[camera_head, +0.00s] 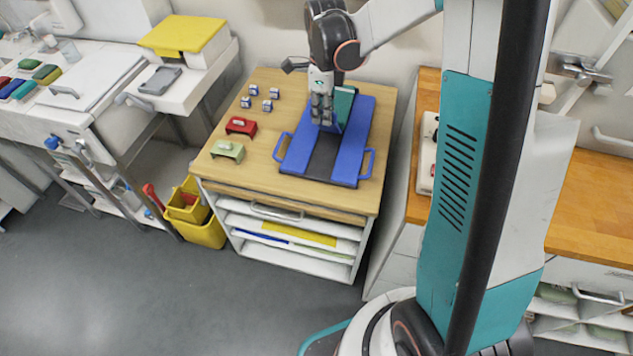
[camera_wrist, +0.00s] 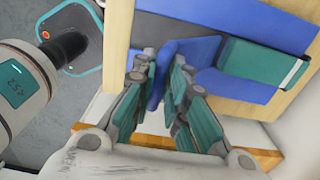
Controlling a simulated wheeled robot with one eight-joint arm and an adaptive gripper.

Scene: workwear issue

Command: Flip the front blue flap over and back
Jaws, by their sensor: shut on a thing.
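A board with blue panels (camera_head: 353,148) and a dark grey middle strip (camera_head: 322,158) lies on the wooden cabinet top. Blue handles stick out at its left (camera_head: 281,148) and right (camera_head: 369,163) sides. My gripper (camera_head: 322,121) is over the back half of the board. In the wrist view my gripper (camera_wrist: 157,75) is shut on a narrow blue flap part (camera_wrist: 155,88), which stands up between the fingers. The fingers hide part of the flap. A green block-like thing (camera_head: 344,103) is at the board's back, just behind my gripper; it also shows in the wrist view (camera_wrist: 262,62).
A red block (camera_head: 241,126), a pale green block (camera_head: 228,150) and several small blue-and-white cubes (camera_head: 253,91) stand left of the board. A white wall is close behind the cabinet. The wooden top (camera_head: 240,175) is bare at the front left.

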